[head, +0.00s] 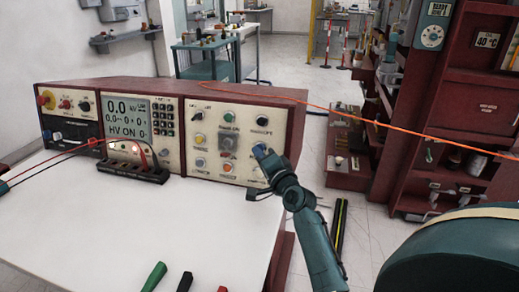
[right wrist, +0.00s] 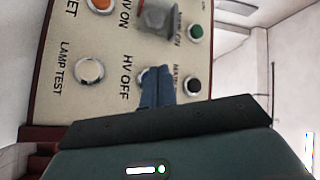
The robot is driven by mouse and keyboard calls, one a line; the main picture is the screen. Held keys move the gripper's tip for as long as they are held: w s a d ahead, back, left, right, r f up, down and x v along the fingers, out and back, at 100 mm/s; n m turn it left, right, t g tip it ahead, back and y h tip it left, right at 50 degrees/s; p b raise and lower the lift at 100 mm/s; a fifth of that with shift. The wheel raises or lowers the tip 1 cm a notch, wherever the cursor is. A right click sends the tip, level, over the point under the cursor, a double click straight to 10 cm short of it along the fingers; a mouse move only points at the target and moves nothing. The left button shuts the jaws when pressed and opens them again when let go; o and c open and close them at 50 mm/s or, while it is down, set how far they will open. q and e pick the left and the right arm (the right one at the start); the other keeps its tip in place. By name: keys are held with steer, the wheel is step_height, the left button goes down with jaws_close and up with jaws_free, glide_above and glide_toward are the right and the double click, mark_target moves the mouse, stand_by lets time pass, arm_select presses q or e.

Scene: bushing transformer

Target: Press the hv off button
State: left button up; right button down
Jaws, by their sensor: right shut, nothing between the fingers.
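The console display (head: 128,118) reads "HV ON". My left gripper is not in view.
Nearby are the guarded HV on button (right wrist: 158,20), black mains button (right wrist: 193,86), green mains button (right wrist: 195,32) and white lamp test button (right wrist: 88,70). A black terminal block (head: 135,172) with red leads stands before the console on the white tabletop (head: 110,225).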

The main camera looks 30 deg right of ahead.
steer(key=shift+w, duration=0.1)
stand_by(0.3)
steer(key=shift+w+d+f, duration=0.1)
steer(key=shift+w+d, duration=0.1)
steer(key=shift+d, duration=0.1)
steer(key=shift+w+d+f+b, duration=0.1)
steer(key=shift+w+d+b, duration=0.25)
steer(key=shift+b, duration=0.1)
stand_by(0.7)
steer(key=shift+s, duration=0.15)
steer(key=shift+s+a+r+p, duration=0.2)
steer(key=shift+s+a+p, duration=0.3)
steer(key=shift+a+p, duration=0.2)
steer(key=s+a+p, duration=0.1)
steer(key=s+a+r+p, duration=0.1)
steer(key=s+a+p, duration=0.1)
steer(key=shift+s+a+r+p, duration=0.1)
steer(key=shift+a+p, duration=0.2)
